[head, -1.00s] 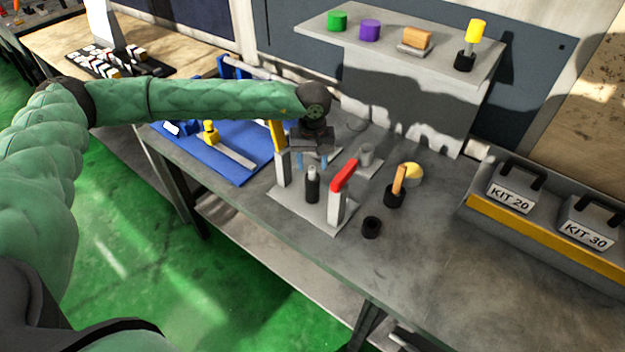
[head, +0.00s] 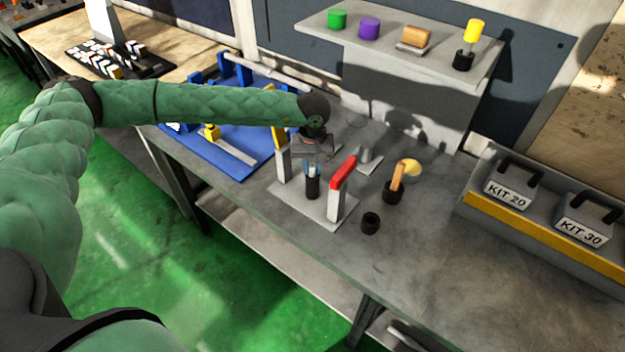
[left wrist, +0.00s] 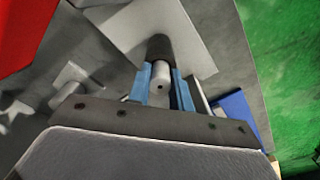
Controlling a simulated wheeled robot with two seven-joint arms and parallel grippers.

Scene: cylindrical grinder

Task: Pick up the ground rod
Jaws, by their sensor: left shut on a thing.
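The ground rod (left wrist: 160,85) is a light grey cylinder with a small centre hole in its end, with a dark lower part. In the left wrist view the blue fingers (left wrist: 160,88) lie on both sides of the rod. My right gripper is not in view.
The red-topped post (head: 342,185) stands close on the right of the gripper. A dark ring (head: 371,223) and a black holder with an orange handle (head: 395,185) stand further right. A blue base (head: 225,155) lies left. The front right of the table is clear.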

